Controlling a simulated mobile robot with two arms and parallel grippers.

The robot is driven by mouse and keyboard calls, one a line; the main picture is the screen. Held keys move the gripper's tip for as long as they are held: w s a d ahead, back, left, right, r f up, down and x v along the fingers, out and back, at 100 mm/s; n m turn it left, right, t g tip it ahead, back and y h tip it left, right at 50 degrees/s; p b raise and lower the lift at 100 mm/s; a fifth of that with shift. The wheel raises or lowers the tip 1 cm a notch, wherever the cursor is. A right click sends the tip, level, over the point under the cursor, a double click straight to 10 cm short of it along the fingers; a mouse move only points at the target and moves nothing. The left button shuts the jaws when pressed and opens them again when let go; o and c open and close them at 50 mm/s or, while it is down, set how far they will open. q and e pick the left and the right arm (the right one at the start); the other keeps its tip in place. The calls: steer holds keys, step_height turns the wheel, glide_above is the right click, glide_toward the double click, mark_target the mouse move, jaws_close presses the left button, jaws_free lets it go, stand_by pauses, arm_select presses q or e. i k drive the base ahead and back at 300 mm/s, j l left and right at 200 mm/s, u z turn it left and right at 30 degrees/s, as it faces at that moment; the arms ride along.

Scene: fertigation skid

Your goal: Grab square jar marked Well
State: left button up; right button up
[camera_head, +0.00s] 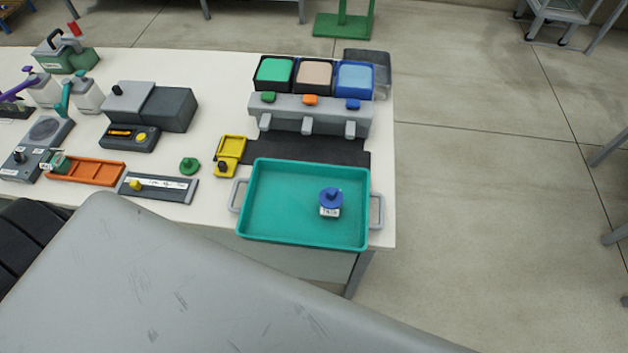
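A small jar with a blue lid (330,203) stands upright in the teal tray (262,232) near the table's front right. Its white label carries dark letters too small to read surely; they do not clearly spell Well. A small green-topped item with a white label (57,163) sits at the left end of the orange tray (112,172); its label is too small to read, and I cannot tell if it is a square jar. No jar clearly marked Well can be made out. Neither of my grippers is in view.
A grey dispenser (312,115) with green, beige and blue bins stands behind the teal tray. A yellow device (230,155), a green knob (189,166) and a grey slide gauge (158,187) lie to its left. White bottles (87,94) stand further left. Open floor lies right of the table.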

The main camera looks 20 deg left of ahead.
mark_target(57, 162)
steer(key=u, duration=2.45)
steer(key=z, duration=0.3)
steer(key=i+j+z, duration=0.5)
steer(key=j+z, duration=0.3)
steer(key=l, duration=0.1)
